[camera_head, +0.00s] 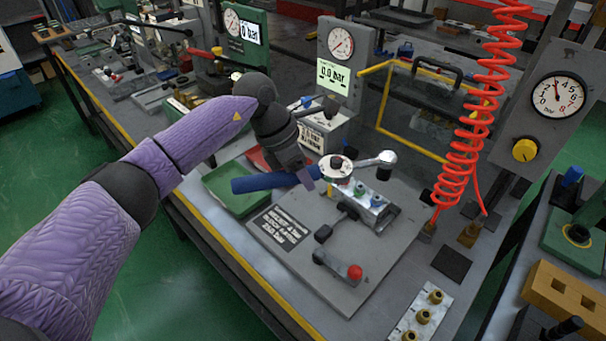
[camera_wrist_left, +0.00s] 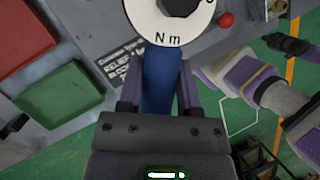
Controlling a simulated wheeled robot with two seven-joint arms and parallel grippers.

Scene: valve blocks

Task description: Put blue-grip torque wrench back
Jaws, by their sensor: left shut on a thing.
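The torque wrench has a blue grip (camera_head: 262,183), a round white dial (camera_head: 337,168) and a metal head (camera_head: 384,158) on the right. My left gripper (camera_head: 308,177) is shut on the blue grip close to the dial. In the left wrist view the blue grip (camera_wrist_left: 161,82) lies between both fingers, and part of the dial marked "N m" (camera_wrist_left: 168,22) shows above. A purple and white arm, probably my right one, shows there at the right; its gripper's state is unclear.
A green tray (camera_head: 237,198) and a red tray lie left of the grey plate (camera_head: 290,262). A red coiled hose (camera_head: 465,145) hangs at the right. A gauge stand (camera_head: 345,62) and a yellow frame stand behind. A wooden block with square holes (camera_head: 570,300) is at the lower right.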

